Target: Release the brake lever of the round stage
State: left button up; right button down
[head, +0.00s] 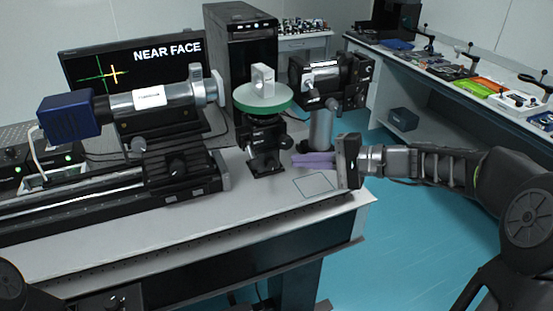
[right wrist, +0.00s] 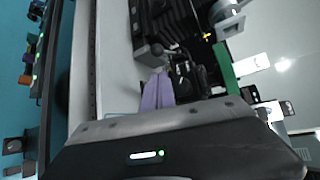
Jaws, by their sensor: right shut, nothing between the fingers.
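The round stage (head: 262,97) has a green disc with a pale block on top, on a black base at the middle of the table. In the right wrist view its green edge (right wrist: 226,70) shows at the right. My right gripper (head: 296,160) has purple fingers, shut and empty, pointing left close to the stage's base. Its fingers (right wrist: 158,80) appear apart from the lever. My left gripper is out of view.
A silver tube (head: 150,98) with a blue end stands on a black rail at the left. A monitor (head: 140,62) reads "NEAR FACE". Another instrument (head: 330,78) stands behind my right gripper. An outlined square (head: 315,185) on the table's front right is bare.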

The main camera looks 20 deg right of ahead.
aim_at(252, 158)
jog(key=p+x, duration=0.1)
jog(key=x, duration=0.8)
jog(key=shift+w+a+p, duration=0.25)
jog(key=shift+p, duration=0.1)
jog(key=shift+f, duration=0.1)
jog(key=shift+s+r+p, duration=0.1)
jog(key=shift+r+p, duration=0.1)
jog(key=shift+p, duration=0.55)
jog(key=shift+g, duration=0.3)
